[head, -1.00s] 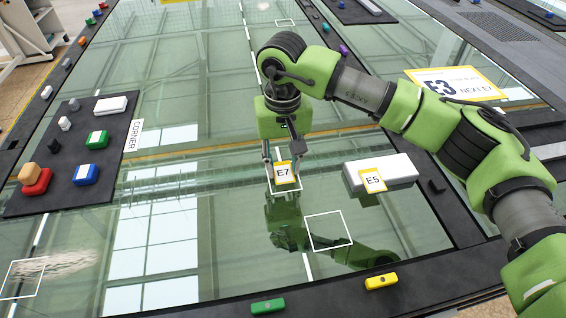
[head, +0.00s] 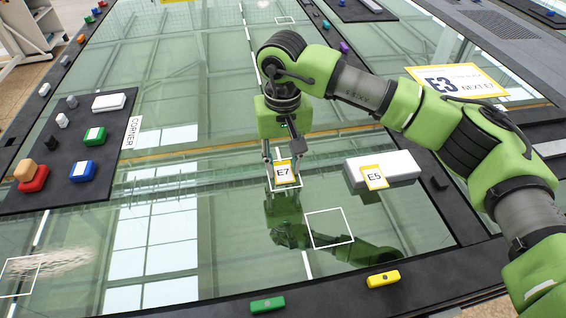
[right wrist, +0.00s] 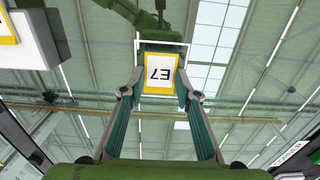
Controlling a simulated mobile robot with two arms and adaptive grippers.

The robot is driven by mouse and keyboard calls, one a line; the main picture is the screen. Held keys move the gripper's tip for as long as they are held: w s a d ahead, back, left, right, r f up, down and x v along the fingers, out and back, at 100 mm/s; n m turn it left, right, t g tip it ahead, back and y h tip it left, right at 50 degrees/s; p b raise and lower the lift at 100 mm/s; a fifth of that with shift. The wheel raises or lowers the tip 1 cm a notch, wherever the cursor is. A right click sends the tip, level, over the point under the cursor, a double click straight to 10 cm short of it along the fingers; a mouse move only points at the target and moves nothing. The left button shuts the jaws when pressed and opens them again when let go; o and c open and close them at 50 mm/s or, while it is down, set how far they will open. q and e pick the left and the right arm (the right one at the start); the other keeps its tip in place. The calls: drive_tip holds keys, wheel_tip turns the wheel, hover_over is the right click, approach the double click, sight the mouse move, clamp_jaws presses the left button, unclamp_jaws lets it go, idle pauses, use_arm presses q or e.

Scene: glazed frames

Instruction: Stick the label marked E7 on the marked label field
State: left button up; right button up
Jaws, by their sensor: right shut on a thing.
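The E7 label (head: 283,172), white with a yellow border, is between the fingertips of my right gripper (head: 283,178), which is shut on it. In the right wrist view the E7 label (right wrist: 159,75) shows upside down between the two fingers. A white square outline (head: 299,184) on the glass shows around and behind the label; I cannot tell whether the label touches the glass. Another white square outline (head: 329,229) lies bare, nearer and to the right. My left gripper is not in view.
A white block (head: 397,165) bearing an E5 label (head: 374,177) stands right of the gripper. A yellow sign (head: 457,80) reads E3 and NEXT E7. A dark mat (head: 35,202) with coloured blocks lies left. Green (head: 267,305) and yellow (head: 383,279) blocks sit on the front frame. The glass reflects strongly.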

sight(283, 172)
idle(0.8)
drive_tip(key=o, duration=0.8)
drive_tip(key=shift+c, duration=0.2)
wheel_tip(283, 172, up, 12)
